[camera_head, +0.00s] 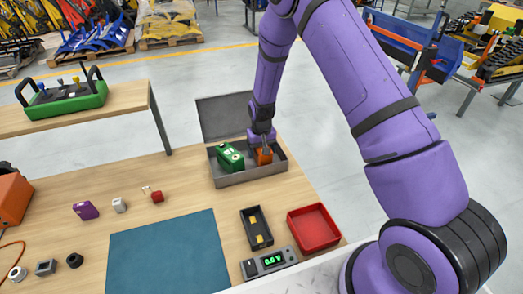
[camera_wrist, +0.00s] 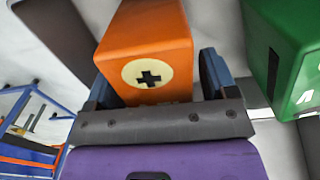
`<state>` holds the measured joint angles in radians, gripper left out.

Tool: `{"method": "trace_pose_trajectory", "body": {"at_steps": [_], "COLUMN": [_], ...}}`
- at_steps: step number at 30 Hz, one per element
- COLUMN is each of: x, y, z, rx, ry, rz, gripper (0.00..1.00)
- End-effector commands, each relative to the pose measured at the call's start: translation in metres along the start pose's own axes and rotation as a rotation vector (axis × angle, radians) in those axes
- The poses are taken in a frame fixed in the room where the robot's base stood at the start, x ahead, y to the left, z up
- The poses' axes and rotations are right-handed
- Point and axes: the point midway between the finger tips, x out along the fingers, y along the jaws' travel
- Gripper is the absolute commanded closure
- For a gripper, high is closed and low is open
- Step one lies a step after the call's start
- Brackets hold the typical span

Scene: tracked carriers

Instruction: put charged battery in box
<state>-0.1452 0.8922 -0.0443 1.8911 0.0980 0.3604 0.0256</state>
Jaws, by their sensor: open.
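An orange battery (camera_head: 264,157) stands in the right part of the grey open box (camera_head: 240,180). A green battery (camera_head: 229,158) stands to its left in the same box. My gripper (camera_head: 263,148) is over the orange battery. In the wrist view, the orange battery (camera_wrist: 150,45), with a plus mark on a cream disc, lies between the spread fingers of my gripper (camera_wrist: 158,85). The green battery (camera_wrist: 285,55) is to the right, outside the fingers. I cannot tell which battery is charged.
The box's lid (camera_head: 223,117) stands open at the back. A black tray (camera_head: 256,228) with yellow pieces, a red tray (camera_head: 313,228) and a meter showing 0.0 V (camera_head: 269,263) are in front. A blue mat (camera_head: 165,255) covers the table's front left. Small blocks lie further left.

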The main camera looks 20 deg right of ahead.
Motion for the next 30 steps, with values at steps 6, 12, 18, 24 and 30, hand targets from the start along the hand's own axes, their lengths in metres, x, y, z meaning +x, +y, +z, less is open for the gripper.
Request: {"method": "trace_pose_trajectory", "body": {"at_steps": [6, 12, 18, 24, 30], "x": [-0.024, -0.065, -0.100, -0.118, -0.123], "y": [0.000, 0.000, 0.000, 0.000, 0.000], "z": [-0.001, -0.001, -0.001, 0.000, 0.000], "rx": [0.000, 0.001, 0.000, 0.000, 0.000], "ry": [0.003, 0.004, 0.003, 0.001, 0.001], "rz": [0.000, 0.000, -0.001, 0.000, 0.000], "gripper": [0.21, 0.21, 0.21, 0.21, 0.21]}}
